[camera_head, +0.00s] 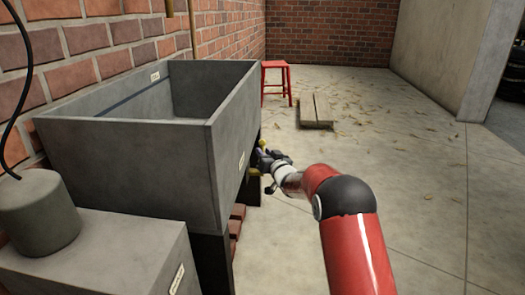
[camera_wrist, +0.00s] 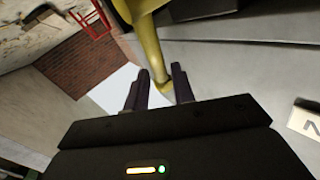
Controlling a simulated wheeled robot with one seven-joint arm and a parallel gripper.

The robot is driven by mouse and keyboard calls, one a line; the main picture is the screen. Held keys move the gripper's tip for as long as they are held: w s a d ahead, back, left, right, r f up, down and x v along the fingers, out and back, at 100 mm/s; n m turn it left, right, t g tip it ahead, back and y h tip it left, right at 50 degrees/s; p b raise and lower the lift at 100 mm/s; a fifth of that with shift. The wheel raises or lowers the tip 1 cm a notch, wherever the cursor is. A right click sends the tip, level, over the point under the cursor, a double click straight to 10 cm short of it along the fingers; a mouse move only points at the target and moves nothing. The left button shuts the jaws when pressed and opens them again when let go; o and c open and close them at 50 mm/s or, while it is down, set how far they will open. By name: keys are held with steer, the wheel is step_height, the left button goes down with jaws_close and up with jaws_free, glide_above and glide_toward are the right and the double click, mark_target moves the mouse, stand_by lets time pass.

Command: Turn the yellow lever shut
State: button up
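The yellow lever (camera_wrist: 150,45) runs down from the top of the wrist view, and its rounded lower end lies between my fingers. My gripper (camera_wrist: 160,69) is open, with its two dark fingers on either side of that end. The end is closer to the right finger; I cannot tell whether they touch. In the head view my gripper (camera_head: 263,158) is beside the right wall of the grey trough, and small yellow parts (camera_head: 261,143) show by its fingers. The lever's mount is mostly hidden there.
The grey concrete trough (camera_head: 120,150) stands left of my arm against a brick wall. A red stool (camera_head: 276,82) and wooden planks (camera_head: 316,110) are farther back. A grey block (camera_head: 110,250) with a round weight (camera_head: 38,212) is front left. The floor to the right is open.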

steer(key=shift+x, duration=1.45)
jaws_close()
